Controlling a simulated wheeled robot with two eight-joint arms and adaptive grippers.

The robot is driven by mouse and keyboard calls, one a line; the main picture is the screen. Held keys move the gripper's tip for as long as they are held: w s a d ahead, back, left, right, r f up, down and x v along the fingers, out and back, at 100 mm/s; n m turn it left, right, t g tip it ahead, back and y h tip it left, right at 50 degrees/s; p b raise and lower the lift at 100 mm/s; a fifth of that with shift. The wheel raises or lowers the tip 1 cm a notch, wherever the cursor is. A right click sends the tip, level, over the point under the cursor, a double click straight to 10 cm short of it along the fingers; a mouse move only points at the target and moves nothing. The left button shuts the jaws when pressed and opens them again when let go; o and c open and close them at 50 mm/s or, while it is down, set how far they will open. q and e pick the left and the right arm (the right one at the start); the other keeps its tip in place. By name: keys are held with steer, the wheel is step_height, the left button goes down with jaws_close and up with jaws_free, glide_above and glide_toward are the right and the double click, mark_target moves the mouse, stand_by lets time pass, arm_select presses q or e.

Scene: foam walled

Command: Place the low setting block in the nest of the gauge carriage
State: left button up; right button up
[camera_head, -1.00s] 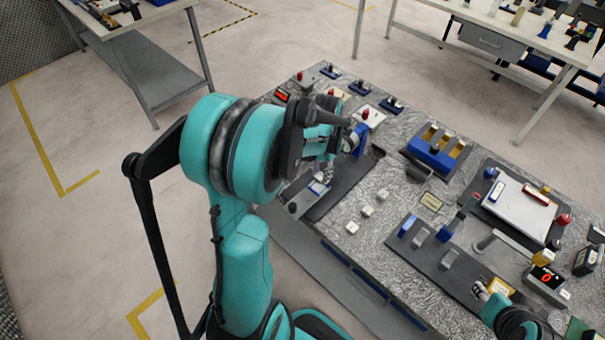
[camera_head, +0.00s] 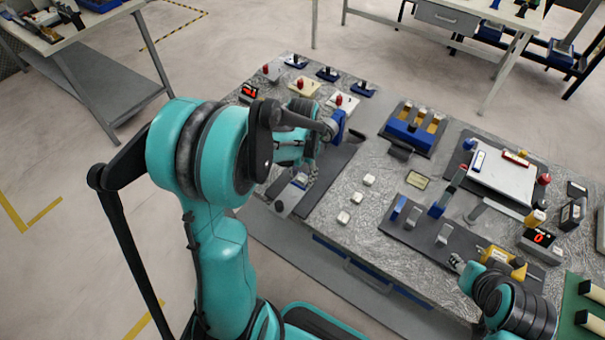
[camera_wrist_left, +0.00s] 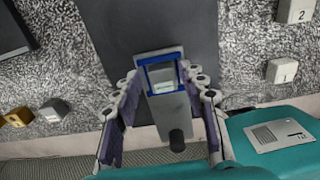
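The gauge carriage (camera_wrist_left: 171,112) is a grey slide with a blue-framed nest and a black knob, on a dark track. It shows in the head view (camera_head: 300,181), partly behind my left arm. A pale block (camera_wrist_left: 163,83) with a small unreadable label appears to sit inside the blue frame; I cannot tell if it is fully seated. My left gripper (camera_wrist_left: 162,88) is open, with one finger on each side of the carriage and a gap to the block. My right gripper (camera_head: 460,263) is beside a yellow piece; its fingers are too small to judge.
White blocks marked 1 (camera_wrist_left: 282,70) and 2 (camera_wrist_left: 297,10) lie right of the track. A grey block (camera_wrist_left: 54,110) lies to the left. A blue stand (camera_head: 413,134), a grey-white plate (camera_head: 495,178) and upright posts crowd the table's right half.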

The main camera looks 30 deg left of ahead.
mark_target(303, 177)
arm_select(q)
steer(key=shift+d+r, duration=0.1)
steer(key=shift+d, duration=0.05)
steer(key=shift+r, duration=0.15)
step_height(303, 177, up, 11)
steer(key=p, duration=0.4)
steer(key=s+d+r+m+t, duration=0.2)
steer(key=s+d+m, duration=0.3)
steer(key=m, duration=1.2)
steer(key=s+d+r+m+t, duration=0.3)
steer(key=s+d+m+t, duration=0.2)
steer(key=m, duration=1.3)
steer(key=shift+s+d+r, duration=0.15)
steer(key=shift+s+d, duration=0.1)
steer(key=shift+s, duration=0.25)
